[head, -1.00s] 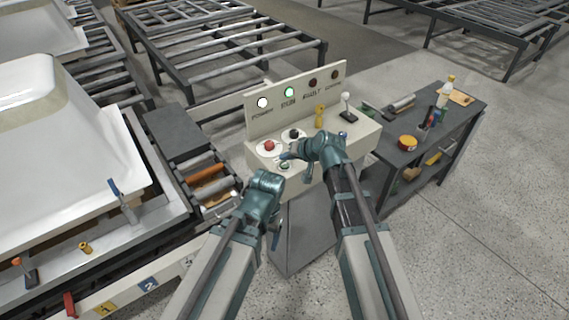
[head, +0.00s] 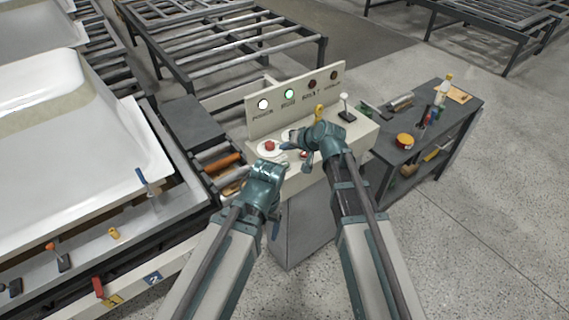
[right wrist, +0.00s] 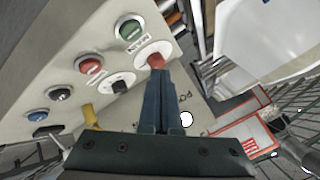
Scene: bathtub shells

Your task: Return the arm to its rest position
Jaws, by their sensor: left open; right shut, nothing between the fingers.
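My right gripper (head: 287,146) is over the control panel's sloped top (head: 364,131), its tip beside a red button (head: 270,146). In the right wrist view its fingers (right wrist: 156,75) are shut and empty, and their tips overlap the red button (right wrist: 155,60); I cannot tell whether they touch. My left gripper (head: 276,228) is open, low in front of the panel; its fingers are small and partly hidden. Both arms reach forward from the bottom edge.
The white power lamp (head: 264,104) and green run lamp (head: 289,94) are lit. A yellow lever (head: 319,112) and white-tipped joystick (head: 345,105) stand on the panel. A white tub shell (head: 70,130) lies left. A dark tool bench (head: 445,125) stands right, with open floor beyond.

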